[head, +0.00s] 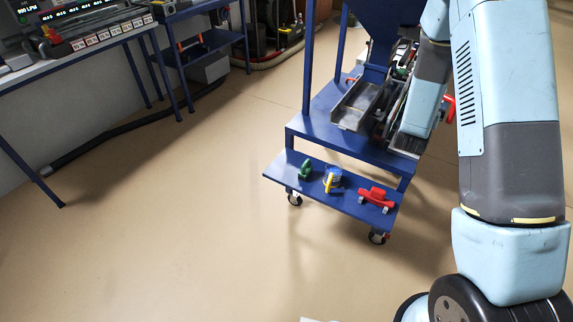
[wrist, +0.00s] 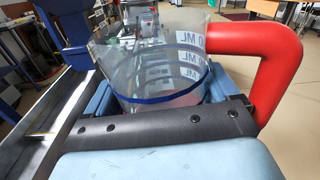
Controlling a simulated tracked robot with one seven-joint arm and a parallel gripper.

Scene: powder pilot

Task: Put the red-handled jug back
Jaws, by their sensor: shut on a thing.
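The red-handled jug (wrist: 160,75) is clear, with white ML marks and a blue band, and a faint pinkish tint low down. It fills the middle of the wrist view, with its red handle (wrist: 268,65) on the right. My gripper (wrist: 165,92) is shut around the jug's body, its light-blue jaws on both sides. In the head view, my arm hides most of my gripper and the jug. I cannot tell whether the jug's base touches anything.
A metal chute (head: 356,105) stands on the blue cart's upper deck (head: 335,134), just left of my gripper. The lower shelf (head: 285,171) carries a green item (head: 305,169), a blue-and-yellow item (head: 332,178) and a red item (head: 376,196). Benches stand at left; the middle floor is clear.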

